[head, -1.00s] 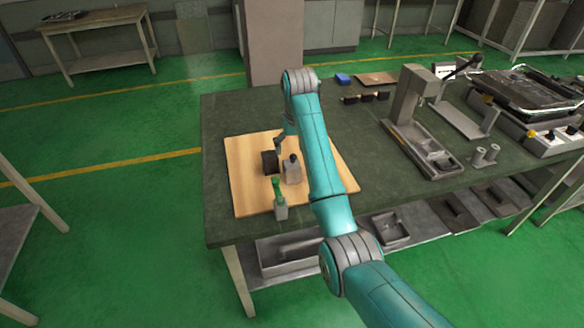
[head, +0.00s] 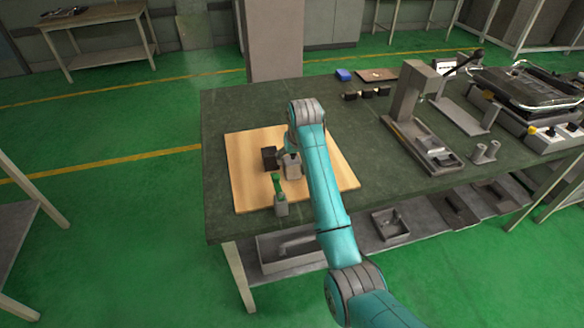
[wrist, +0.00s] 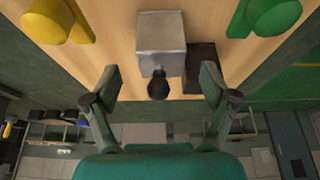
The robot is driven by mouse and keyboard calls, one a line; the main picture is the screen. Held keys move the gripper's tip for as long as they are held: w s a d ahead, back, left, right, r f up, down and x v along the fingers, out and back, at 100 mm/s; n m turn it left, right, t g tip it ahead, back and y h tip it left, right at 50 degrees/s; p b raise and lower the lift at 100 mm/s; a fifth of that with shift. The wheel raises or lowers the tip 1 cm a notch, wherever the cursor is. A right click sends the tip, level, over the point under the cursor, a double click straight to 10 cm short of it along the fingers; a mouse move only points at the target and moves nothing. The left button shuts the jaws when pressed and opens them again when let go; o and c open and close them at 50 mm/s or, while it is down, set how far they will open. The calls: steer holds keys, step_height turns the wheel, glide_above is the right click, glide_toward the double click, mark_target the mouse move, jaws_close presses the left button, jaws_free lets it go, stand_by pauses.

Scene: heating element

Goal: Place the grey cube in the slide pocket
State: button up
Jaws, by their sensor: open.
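The grey cube (head: 292,169) stands on the wooden board at the left of the workbench. In the wrist view the grey cube (wrist: 162,32) has a dark round knob (wrist: 158,88) on it. My gripper (wrist: 160,90) is open, with one finger on each side of the knob and visible gaps between. In the head view my arm hides most of the gripper. A grey stand-like machine (head: 415,115) on the bench has a long channel at its base; I cannot tell whether this is the slide pocket.
A dark block (head: 269,158) sits close beside the cube, and a green-topped piece (head: 280,195) stands in front. The wrist view also shows a yellow piece (wrist: 48,18). The wooden board (head: 245,185) has free room at left. Several small dark blocks (head: 367,93) lie farther back.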

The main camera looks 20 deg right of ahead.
steer(key=x, duration=0.4)
steer(key=shift+w+a, duration=0.1)
jaws_close()
